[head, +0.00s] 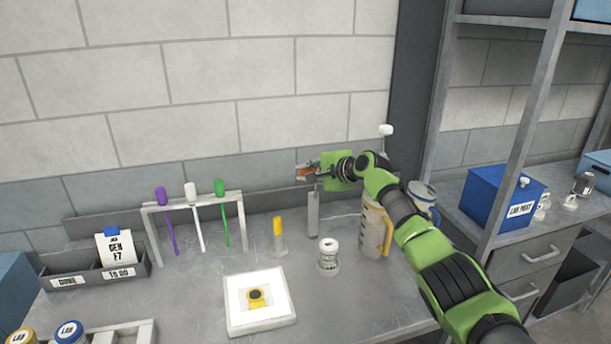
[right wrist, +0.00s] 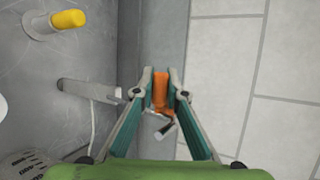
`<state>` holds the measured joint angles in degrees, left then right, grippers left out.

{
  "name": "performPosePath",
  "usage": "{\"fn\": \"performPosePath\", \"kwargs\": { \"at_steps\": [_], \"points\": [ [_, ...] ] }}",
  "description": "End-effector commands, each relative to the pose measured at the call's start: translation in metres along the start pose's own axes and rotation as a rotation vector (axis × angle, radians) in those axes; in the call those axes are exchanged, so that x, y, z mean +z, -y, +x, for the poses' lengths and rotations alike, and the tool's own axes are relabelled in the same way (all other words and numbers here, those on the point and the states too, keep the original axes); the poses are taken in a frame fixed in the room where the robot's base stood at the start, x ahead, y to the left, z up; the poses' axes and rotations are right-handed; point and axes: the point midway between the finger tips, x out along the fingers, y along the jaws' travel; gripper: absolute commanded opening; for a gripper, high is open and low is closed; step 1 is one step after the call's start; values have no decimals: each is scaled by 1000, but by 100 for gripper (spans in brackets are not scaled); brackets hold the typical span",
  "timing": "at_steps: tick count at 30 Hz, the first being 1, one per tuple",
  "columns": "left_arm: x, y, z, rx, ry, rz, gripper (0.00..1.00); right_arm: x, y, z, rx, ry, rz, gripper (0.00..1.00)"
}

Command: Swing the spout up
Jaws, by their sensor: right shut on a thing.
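My right gripper (head: 307,172) reaches in from the right, close to the wall at the back of the bench. In the right wrist view its two fingers (right wrist: 160,96) are closed around an orange piece (right wrist: 161,86), which I take to be the spout. A short metal tip (right wrist: 167,131) shows just below the fingertips there. A grey upright post (head: 313,214) stands under the gripper in the head view; it also shows in the right wrist view (right wrist: 90,91). The gripper hides much of the orange piece in the head view. My left gripper is not in view.
A beige jug (head: 372,230) stands under my right arm. A small white jar (head: 328,256) and a yellow-topped holder (head: 278,234) stand in front of the post. A rack (head: 196,203) with coloured sticks is to the left. A white tray (head: 261,321) lies in front.

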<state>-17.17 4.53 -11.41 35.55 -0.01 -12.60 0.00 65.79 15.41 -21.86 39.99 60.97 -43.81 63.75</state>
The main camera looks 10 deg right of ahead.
Motion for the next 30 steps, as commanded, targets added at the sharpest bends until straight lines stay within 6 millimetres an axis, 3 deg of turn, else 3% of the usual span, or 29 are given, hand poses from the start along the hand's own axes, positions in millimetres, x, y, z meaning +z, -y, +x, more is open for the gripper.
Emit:
{"fn": "performPosePath", "kwargs": {
  "at_steps": [14,15,17,30],
  "points": [
    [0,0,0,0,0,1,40,-1,2,0,-4,-2,-1,0],
    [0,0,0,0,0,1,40,-1,2,0,-4,-2,-1,20],
    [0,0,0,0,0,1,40,-1,2,0,-3,-2,-1,30],
    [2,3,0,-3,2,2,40,-1,1,-3,-2,-1,-2,30]
  ]
}}
